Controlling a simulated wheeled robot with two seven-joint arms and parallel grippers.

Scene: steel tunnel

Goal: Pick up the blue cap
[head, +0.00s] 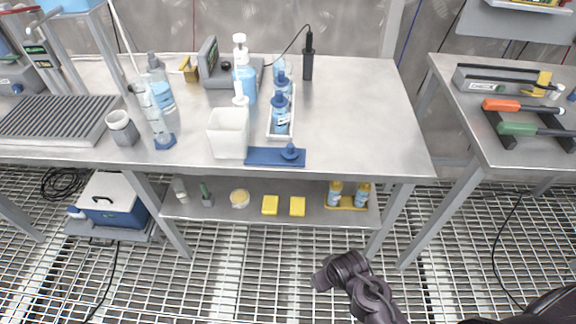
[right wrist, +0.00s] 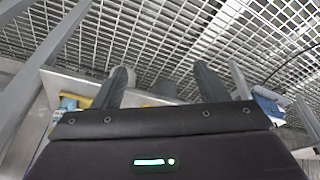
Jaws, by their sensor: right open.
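A small blue cap (head: 289,152) with a raised knob sits on a flat blue mat (head: 262,157) at the front edge of the middle steel table. Bottles with blue tops (head: 281,112) stand in a white tray just behind it. My right gripper (right wrist: 162,84) is open and empty in the right wrist view, its two dark fingers spread over floor grating. In the head view my dark right arm (head: 350,276) is low in front of the table, well apart from the cap. The cap is not seen in the right wrist view. My left gripper is not in view.
A white square container (head: 229,134) stands left of the mat, with pump bottles (head: 244,70) behind. The table (head: 365,120) is bare to the right. A lower shelf (head: 320,213) holds yellow blocks and bottles. Another table (head: 480,150) with tools stands right.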

